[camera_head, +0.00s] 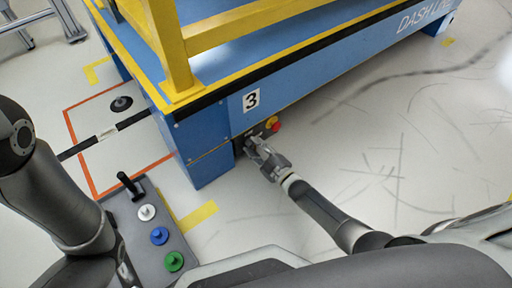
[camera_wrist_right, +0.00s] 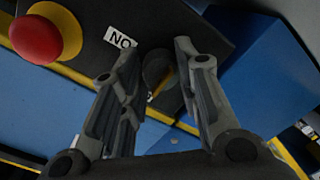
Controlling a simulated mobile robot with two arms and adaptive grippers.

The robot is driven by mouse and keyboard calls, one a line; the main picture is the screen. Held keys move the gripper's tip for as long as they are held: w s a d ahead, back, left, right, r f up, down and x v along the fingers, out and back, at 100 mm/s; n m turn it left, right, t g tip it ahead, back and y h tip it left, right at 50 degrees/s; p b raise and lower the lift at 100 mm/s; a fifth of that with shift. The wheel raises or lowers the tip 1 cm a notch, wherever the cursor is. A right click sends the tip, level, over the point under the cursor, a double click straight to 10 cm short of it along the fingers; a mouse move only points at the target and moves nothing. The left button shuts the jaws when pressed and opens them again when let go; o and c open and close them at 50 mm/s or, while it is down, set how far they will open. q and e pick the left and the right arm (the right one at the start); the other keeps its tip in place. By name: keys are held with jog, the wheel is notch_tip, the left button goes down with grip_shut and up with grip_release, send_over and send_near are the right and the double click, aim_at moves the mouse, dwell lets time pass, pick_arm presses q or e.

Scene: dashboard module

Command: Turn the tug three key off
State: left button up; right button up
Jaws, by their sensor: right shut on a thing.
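The blue tug (camera_head: 207,140) bears a number 3 plate (camera_head: 251,100). On its lower side is a dark control panel (camera_head: 260,130) with a red stop button on a yellow base (camera_head: 275,125). My right gripper (camera_head: 253,147) is at this panel, left of the button. In the right wrist view, the dark round key switch (camera_wrist_right: 158,68) sits between the fingertips of my right gripper (camera_wrist_right: 157,55), which are shut on it. A label (camera_wrist_right: 121,40) beside it reads "NO" in this view, and the red button (camera_wrist_right: 38,38) is upper left. My left gripper is out of view.
A yellow rail (camera_head: 165,45) rises from the tug. A grey control box (camera_head: 150,240) with a black lever and white, blue and green buttons stands at lower left. The floor (camera_head: 380,150) right of the tug is clear.

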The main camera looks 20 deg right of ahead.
jog(key=o, duration=1)
jog(key=v, duration=1.2)
